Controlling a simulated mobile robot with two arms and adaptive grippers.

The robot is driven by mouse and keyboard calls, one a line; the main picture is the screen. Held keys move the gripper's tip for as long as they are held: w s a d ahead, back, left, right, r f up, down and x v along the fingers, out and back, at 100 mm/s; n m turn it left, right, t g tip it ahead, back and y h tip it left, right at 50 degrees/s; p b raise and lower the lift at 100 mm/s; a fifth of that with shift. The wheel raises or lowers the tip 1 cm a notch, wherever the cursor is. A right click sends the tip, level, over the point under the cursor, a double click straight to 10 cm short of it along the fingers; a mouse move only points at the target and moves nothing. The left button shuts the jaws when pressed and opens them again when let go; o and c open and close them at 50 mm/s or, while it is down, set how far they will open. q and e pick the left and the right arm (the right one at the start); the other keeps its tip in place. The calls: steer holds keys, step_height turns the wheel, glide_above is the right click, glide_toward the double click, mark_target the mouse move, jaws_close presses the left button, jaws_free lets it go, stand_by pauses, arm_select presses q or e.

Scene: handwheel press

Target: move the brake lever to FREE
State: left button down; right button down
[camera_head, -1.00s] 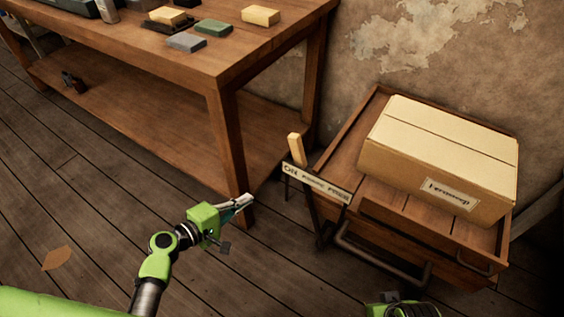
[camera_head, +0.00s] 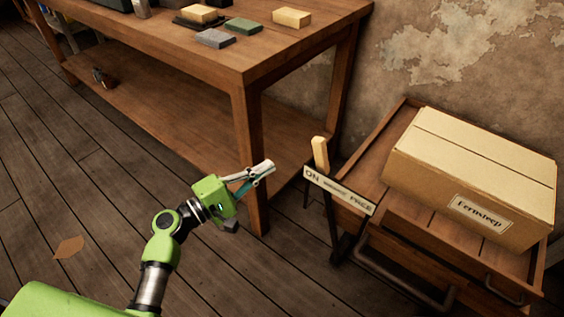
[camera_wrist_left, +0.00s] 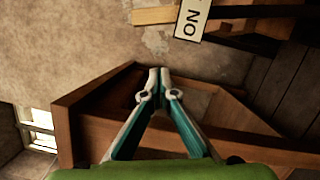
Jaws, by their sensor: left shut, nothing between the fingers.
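The brake lever (camera_head: 320,154) has a light wooden handle that stands up behind the left end of a label plate (camera_head: 339,191). The plate reads ON at its left end and FREE at its right end, so the handle is at the ON end. In the left wrist view the plate's ON end (camera_wrist_left: 190,22) and the wooden handle (camera_wrist_left: 153,16) show at the top. My left gripper (camera_head: 267,167) is shut and empty, to the left of the lever and apart from it. Its closed fingertips also show in the left wrist view (camera_wrist_left: 159,72). My right gripper does not show.
A wooden cart (camera_head: 398,228) with a dark metal handle (camera_head: 400,284) stands right of the lever and carries a cardboard box (camera_head: 474,170). A wooden workbench (camera_head: 245,75) with several blocks on top stands behind my left gripper. The floor at the left is mostly clear.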

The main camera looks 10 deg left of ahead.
arm_select(q)
steer(key=w+d+r, duration=0.1)
steer(key=w+d, duration=0.4)
steer(key=d, duration=0.4)
steer(key=shift+r+p, duration=0.35)
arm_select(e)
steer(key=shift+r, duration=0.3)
arm_select(q)
steer(key=shift+d, duration=0.15)
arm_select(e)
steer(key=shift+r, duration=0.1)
